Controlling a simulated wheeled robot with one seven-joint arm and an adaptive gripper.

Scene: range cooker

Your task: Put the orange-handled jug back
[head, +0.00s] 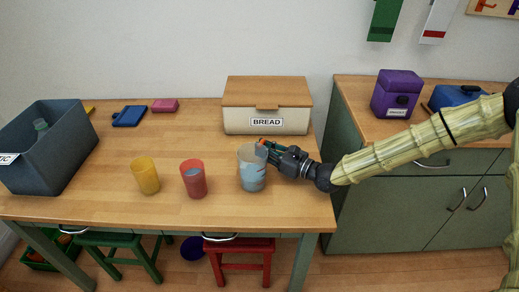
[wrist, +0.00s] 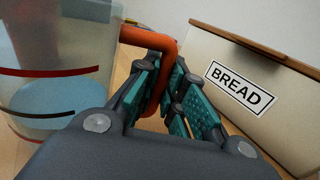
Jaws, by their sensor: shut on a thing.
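The jug (head: 251,170) is clear with pale blue contents and stands at the right part of the wooden table in the head view. In the wrist view the jug (wrist: 50,60) fills the left side, with a red line and a dark line on its wall. Its orange handle (wrist: 165,48) runs between the teal finger pads. My gripper (wrist: 168,90) is shut on this handle. In the head view my gripper (head: 272,153) reaches the jug from the right. Whether the jug's base touches the table I cannot tell for sure.
A bread box (head: 266,108) stands close behind the jug. A red cup (head: 193,180) and a yellow cup (head: 145,176) stand to its left. A grey bin (head: 50,150) is at the far left. A purple canister (head: 396,94) stands on the green cabinet at right.

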